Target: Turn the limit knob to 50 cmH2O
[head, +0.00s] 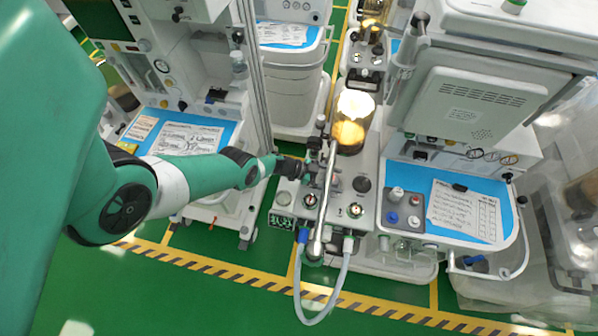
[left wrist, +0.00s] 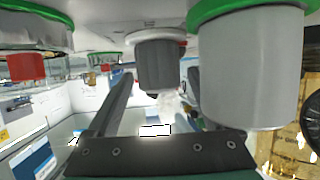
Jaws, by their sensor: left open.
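The limit knob is probably the dark grey ribbed knob (left wrist: 160,66) in the left wrist view, hanging from a pale round base. In the head view, my left gripper (head: 318,174) is over the left part of the cart's breathing-circuit block (head: 336,228), beside a silver pipe. The knob is hidden there by the gripper and pipe, and its setting cannot be read. My right gripper is out of view.
The silver pipe (head: 327,205) rises close beside the gripper. A black round cap (head: 361,184), an amber-lit canister (head: 352,122) and a looped hose (head: 318,318) are nearby. A large white green-rimmed cylinder (left wrist: 250,70) stands close right of the knob in the wrist view.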

